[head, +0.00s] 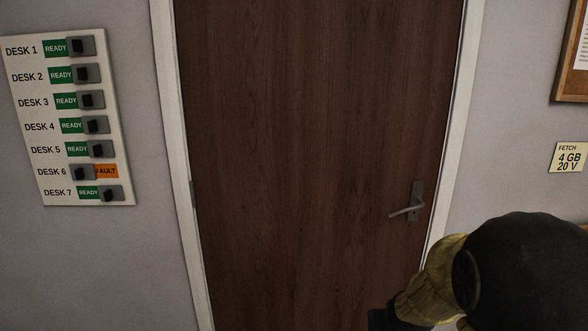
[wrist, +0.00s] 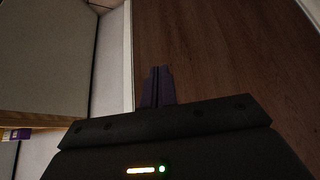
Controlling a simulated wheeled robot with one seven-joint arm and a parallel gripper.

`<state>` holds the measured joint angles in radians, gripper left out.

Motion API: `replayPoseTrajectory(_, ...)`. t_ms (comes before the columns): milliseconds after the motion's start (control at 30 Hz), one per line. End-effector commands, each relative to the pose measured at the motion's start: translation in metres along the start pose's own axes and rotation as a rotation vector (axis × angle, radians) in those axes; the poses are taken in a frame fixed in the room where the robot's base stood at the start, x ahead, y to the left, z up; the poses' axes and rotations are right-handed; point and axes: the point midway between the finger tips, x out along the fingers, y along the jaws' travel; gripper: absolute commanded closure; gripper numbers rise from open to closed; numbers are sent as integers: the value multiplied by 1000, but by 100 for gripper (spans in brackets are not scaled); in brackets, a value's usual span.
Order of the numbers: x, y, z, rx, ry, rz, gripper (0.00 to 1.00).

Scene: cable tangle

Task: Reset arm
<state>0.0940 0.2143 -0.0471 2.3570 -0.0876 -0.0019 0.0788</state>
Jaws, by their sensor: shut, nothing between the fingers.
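My gripper (wrist: 158,72) shows in the wrist view with its two dark fingers together, shut and empty. It points toward the dark brown wooden door (wrist: 225,50) and seems apart from it. In the head view my arm, with a black rounded link and a yellowish part, reaches in at the lower right, in front of the door (head: 310,150) and the wall. The gripper's fingertips cannot be made out in the head view.
The door is closed, with a metal lever handle (head: 408,210) on its right. A desk status board (head: 115,120) hangs on the left wall; Desk 6 reads FAULT, the others READY. A "FETCH 4 GB 20 V" note (head: 568,157) and a framed board (head: 566,60) are at right.

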Motion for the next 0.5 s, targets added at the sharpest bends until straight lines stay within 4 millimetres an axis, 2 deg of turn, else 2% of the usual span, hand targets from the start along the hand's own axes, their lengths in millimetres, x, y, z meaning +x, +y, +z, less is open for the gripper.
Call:
replayPoseTrajectory(33,-13,-10,20,-18,-51,-13,100)
replayPoseTrajectory(100,-26,-20,44,-41,-119,-26,100)
replayPoseTrajectory(400,-77,-43,132,-125,-351,-69,100)
replayPoseTrajectory(433,-84,-42,122,-120,-345,-67,100)
replayPoseTrajectory(500,-92,-42,116,-119,-344,-66,100)
